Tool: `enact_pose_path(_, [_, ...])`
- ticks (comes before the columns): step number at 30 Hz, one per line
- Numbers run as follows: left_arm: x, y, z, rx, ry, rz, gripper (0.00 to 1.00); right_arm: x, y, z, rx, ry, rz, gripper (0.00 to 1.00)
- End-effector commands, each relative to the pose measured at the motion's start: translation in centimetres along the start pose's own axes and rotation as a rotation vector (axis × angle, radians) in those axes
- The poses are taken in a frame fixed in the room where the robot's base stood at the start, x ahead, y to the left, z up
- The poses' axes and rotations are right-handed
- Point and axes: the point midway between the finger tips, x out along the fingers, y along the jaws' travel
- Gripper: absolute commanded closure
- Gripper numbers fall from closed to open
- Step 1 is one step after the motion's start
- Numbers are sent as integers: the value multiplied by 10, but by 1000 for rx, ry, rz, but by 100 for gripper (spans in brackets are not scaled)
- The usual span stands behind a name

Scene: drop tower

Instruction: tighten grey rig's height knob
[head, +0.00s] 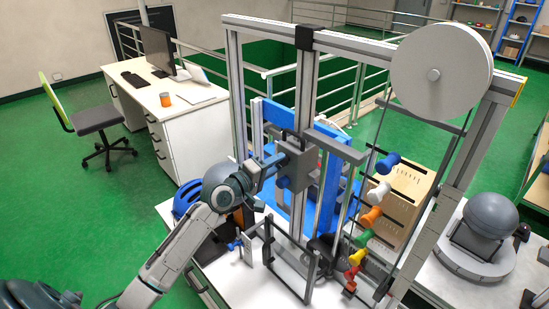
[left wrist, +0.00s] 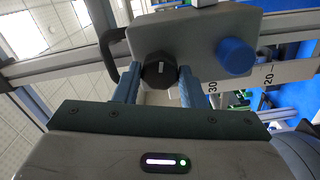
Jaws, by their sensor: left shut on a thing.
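The grey rig's post (head: 305,95) stands on the white bench and carries a grey carriage block (head: 297,163). In the left wrist view, the block's face (left wrist: 195,38) bears the black height knob (left wrist: 160,70) with a white mark, and a blue round knob (left wrist: 236,56) to its right. My left gripper (head: 277,163) reaches the carriage from the left. In the left wrist view its two fingers (left wrist: 158,82) are on either side of the black knob, shut on it. In the head view the gripper hides the black knob. My right gripper is not in view.
A blue frame (head: 330,128) stands behind the rig. A large pale disc (head: 441,72) and a row of coloured knobs (head: 370,216) are to the right. A blue helmet (head: 186,198) lies left of the rig. A scale strip (left wrist: 285,73) runs beside the carriage.

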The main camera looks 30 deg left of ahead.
Motion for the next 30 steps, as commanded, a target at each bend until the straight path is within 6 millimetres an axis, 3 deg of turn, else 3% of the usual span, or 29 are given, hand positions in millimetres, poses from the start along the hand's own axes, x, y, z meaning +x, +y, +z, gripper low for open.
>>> enact_pose_path(12, [0, 3, -1, -229, 2, 4, 86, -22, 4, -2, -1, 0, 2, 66])
enact_pose_path(30, [0, 2, -1, -276, 1, 5, 86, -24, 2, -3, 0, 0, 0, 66])
